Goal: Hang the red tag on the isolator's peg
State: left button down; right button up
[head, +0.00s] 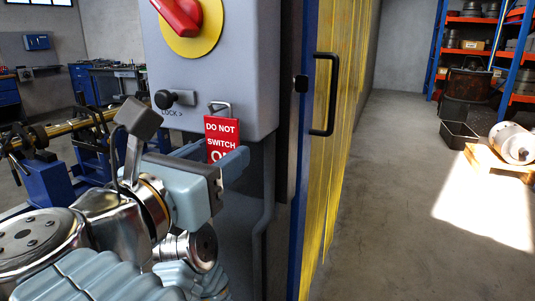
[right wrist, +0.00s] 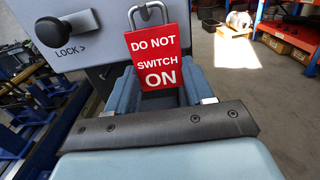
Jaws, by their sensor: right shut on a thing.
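The grey isolator box (head: 215,55) carries a red rotary handle (head: 178,14) on a yellow disc. A black knob-ended peg (head: 175,98) sticks out of its lower front near the word LOCK. It also shows in the right wrist view (right wrist: 52,30). The red tag (head: 222,130), with white lettering and a metal loop on top, is upright between the fingers of my right gripper (right wrist: 160,88). The gripper is shut on its lower part. The loop appears right of the black peg and apart from it. I cannot tell whether the loop touches the box. My left gripper is out of view.
A yellow mesh fence with a black handle (head: 330,95) stands right of the box. Workbench equipment (head: 50,180) is at left. Shelving (head: 465,20), a black bin (head: 459,134) and a rotor on a pallet (head: 512,143) are far right. The floor between is clear.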

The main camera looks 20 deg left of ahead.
dwell(0.3)
jog(key=o, duration=1.1)
jog(key=shift+c, duration=0.2)
